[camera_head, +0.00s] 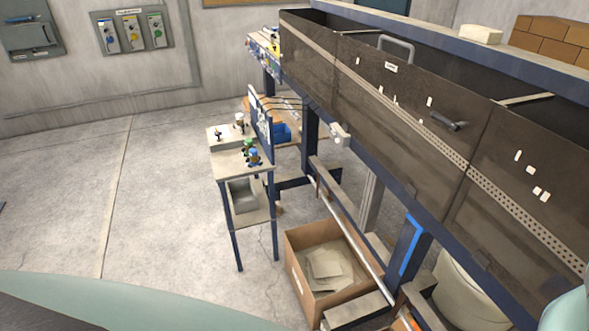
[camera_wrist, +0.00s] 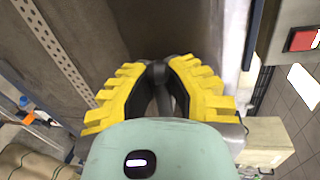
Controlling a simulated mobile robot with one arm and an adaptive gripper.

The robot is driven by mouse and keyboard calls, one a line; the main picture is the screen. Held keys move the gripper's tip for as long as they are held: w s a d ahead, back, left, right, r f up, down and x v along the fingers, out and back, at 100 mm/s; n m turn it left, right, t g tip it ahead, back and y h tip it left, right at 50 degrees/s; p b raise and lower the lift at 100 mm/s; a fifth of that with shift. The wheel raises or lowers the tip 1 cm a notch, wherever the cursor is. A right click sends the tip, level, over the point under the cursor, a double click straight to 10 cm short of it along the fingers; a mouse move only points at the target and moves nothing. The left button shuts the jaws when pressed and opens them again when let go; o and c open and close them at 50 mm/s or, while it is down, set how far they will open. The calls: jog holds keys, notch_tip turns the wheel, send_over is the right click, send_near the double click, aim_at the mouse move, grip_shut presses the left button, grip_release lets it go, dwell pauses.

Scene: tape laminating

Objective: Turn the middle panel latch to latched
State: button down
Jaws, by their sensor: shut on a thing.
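In the wrist view my gripper (camera_wrist: 160,82) has its yellow ribbed fingers shut on a dark grey latch lever (camera_wrist: 158,71). The lever has a round hub at its top and a bar running down between the fingers; its lower part is hidden. It sits against a dark brown panel surface (camera_wrist: 95,32). In the head view a dark latch handle (camera_head: 450,122) sticks out from the dark middle panel (camera_head: 400,85), near its right side. My gripper does not show there, so I cannot tell whether the held latch is this one.
A perforated strip (camera_wrist: 62,48) runs along the panel beside my gripper. A red button (camera_wrist: 301,40) on a grey box is at the right. In the head view a small table (camera_head: 228,160) and a cardboard box (camera_head: 298,278) stand by the machine. The floor at left is clear.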

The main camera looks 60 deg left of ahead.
jog(key=shift+f+n+b, duration=0.2)
jog(key=shift+n+b, duration=0.2)
jog(key=shift+b, duration=0.2)
jog(key=c, duration=0.9)
grip_release()
jog(key=shift+c, duration=0.2)
jog(key=v, duration=1.2)
